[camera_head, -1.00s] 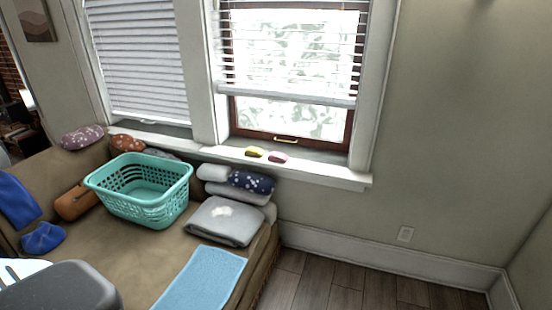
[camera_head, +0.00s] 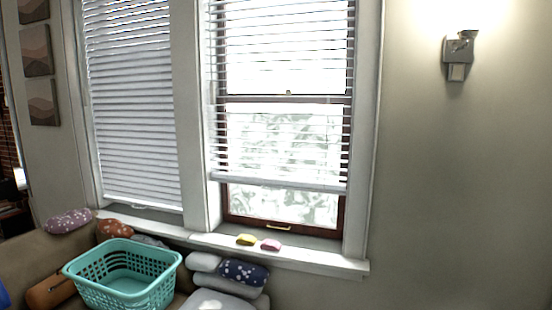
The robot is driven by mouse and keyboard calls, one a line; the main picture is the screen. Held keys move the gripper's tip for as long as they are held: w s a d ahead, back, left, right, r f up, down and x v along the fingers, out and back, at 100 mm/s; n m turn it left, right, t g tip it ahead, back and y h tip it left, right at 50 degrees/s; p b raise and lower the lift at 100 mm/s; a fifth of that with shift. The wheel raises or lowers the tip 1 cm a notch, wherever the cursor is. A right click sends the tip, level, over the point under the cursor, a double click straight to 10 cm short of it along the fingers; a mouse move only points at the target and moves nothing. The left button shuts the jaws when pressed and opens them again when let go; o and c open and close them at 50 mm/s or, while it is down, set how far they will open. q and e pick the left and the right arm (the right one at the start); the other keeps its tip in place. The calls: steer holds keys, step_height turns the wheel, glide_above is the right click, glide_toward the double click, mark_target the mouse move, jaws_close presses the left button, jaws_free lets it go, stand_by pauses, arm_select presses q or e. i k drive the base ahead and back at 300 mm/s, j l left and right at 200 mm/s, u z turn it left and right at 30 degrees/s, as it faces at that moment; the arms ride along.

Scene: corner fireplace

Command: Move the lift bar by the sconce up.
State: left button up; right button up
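The lift bar (camera_head: 280,182) is the white bottom rail of the half-lowered blind on the right window. It hangs level, partway down the lower pane, with bare glass and the brown sash below it. The lit wall sconce (camera_head: 460,58) is on the wall to the right of this window. The left window's blind (camera_head: 130,110) is lowered almost to the sill. Neither of my grippers shows in this view.
A white sill (camera_head: 320,261) runs below the windows, with a yellow item (camera_head: 247,240) and a pink item (camera_head: 271,245) on it. A teal laundry basket (camera_head: 122,275) and a patterned cushion (camera_head: 245,272) are in front at lower left.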

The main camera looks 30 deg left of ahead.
mark_target(296, 189)
steer(key=i+u, duration=0.15)
steer(key=u, duration=0.2)
steer(key=i+u, duration=0.3)
steer(key=u, duration=0.35)
steer(key=i+l+u, duration=0.2)
steer(key=i, duration=0.35)
steer(key=i+l+u, duration=0.2)
steer(key=i+l, duration=0.15)
steer(key=i, duration=0.15)
steer(key=i+l, duration=0.4)
steer(key=i, duration=0.15)
steer(key=i+l, duration=0.4)
steer(key=i+u, duration=0.05)
steer(key=i, duration=0.1)
